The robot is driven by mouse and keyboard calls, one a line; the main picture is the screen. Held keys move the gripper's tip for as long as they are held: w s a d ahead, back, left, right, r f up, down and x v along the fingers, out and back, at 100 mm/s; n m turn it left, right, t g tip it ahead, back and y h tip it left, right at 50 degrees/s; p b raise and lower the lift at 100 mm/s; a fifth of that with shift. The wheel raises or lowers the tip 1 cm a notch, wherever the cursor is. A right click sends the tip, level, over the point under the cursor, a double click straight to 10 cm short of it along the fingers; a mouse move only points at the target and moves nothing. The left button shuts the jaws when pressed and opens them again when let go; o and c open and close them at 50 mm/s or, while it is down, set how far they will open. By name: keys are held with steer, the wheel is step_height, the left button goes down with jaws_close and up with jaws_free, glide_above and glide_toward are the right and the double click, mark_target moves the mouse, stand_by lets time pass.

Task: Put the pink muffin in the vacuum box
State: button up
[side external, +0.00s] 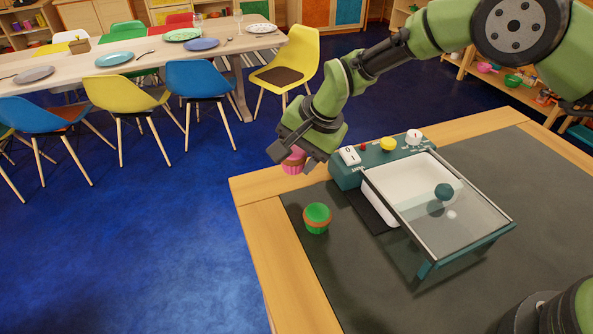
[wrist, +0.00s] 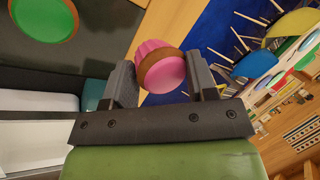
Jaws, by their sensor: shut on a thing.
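The pink muffin (side external: 293,161) has a brown band and is held in my gripper (side external: 303,152), in the air near the table's back left edge. In the wrist view the pink muffin (wrist: 160,68) sits between both fingers of my gripper (wrist: 163,85), which is shut on it. The vacuum box (side external: 350,185) is teal with a white inside and stands to the right of my gripper. The box shows partly at the left of the wrist view (wrist: 92,94).
A green muffin (side external: 317,218) stands on the dark mat (side external: 350,290) left of the box; it also shows in the wrist view (wrist: 45,18). The box's back panel carries a switch (side external: 349,155), a yellow button (side external: 387,144) and a white knob (side external: 413,136). Chairs and a dining table (side external: 140,52) stand beyond.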

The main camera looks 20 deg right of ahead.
step_height(320, 180, up, 4)
steer(key=d+n, duration=0.1)
steer(key=d, duration=0.2)
steer(key=s+d+n, duration=0.1)
steer(key=d, duration=0.3)
steer(key=s+d+n+g, duration=0.1)
steer(key=d, duration=0.2)
steer(key=shift+s+d+y, duration=0.2)
steer(key=shift+y, duration=0.2)
steer(key=s+d+n+g, duration=0.2)
steer(key=s+d+n, duration=0.35)
steer(key=d, duration=0.35)
glide_toward(403, 196)
steer(key=shift+n+y, duration=0.25)
steer(key=shift+y, duration=0.05)
steer(key=x, duration=0.5)
steer(key=shift+w+d+f, duration=0.1)
steer(key=shift+d+f, duration=0.1)
steer(key=shift+f, duration=0.15)
steer(key=shift+f, duration=0.15)
steer(key=o, duration=0.6)
steer(key=shift+o, duration=0.2)
